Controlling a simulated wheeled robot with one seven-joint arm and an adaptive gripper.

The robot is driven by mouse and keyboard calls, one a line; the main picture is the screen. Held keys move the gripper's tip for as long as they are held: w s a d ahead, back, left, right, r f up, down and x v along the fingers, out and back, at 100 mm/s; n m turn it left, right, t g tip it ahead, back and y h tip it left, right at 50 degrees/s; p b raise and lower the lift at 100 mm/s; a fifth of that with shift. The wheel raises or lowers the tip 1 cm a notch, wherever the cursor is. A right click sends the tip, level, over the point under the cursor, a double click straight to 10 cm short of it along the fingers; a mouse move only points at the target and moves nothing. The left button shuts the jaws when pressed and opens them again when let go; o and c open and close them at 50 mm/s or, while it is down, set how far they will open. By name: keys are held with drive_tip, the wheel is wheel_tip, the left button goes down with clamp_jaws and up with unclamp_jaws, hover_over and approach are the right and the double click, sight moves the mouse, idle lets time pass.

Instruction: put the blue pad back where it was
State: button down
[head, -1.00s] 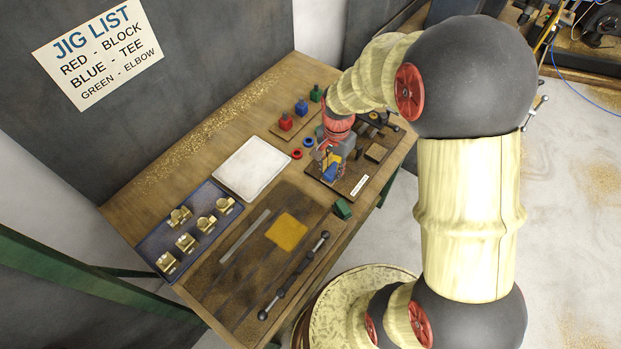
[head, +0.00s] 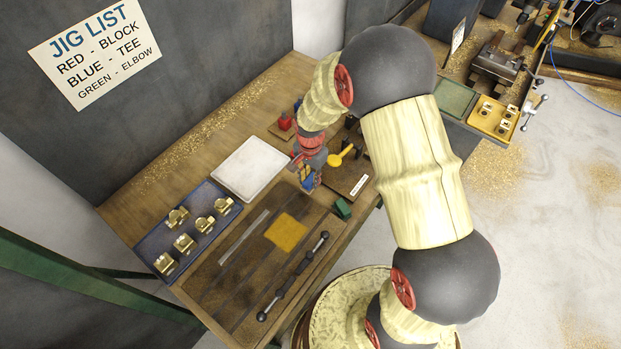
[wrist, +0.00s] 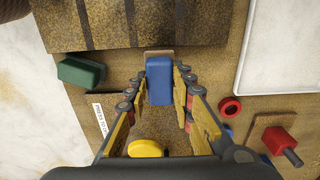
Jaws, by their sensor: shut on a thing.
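The blue pad (wrist: 159,80) is a small blue block between the fingertips of my gripper (wrist: 159,88) in the wrist view. My gripper is shut on it. In the head view my gripper (head: 307,179) points down at the left edge of the dark fixture board (head: 335,192), and the pad is mostly hidden by the fingers. I cannot tell how high the pad is above the bench. A green pad (head: 342,208) lies at the front corner of that board; it also shows in the wrist view (wrist: 82,72).
A yellow knob (head: 340,158) stands on the board, near a white label (head: 359,185). A white tray (head: 250,168) is left of my gripper. A red jig block (head: 285,121) stands behind.

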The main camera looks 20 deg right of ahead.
drive_tip(key=shift+f, duration=0.35)
drive_tip(key=shift+f+b, duration=0.25)
drive_tip(key=shift+b, duration=0.1)
drive_tip(key=c, duration=1.7)
unclamp_jaws()
drive_tip(key=shift+o, duration=0.8)
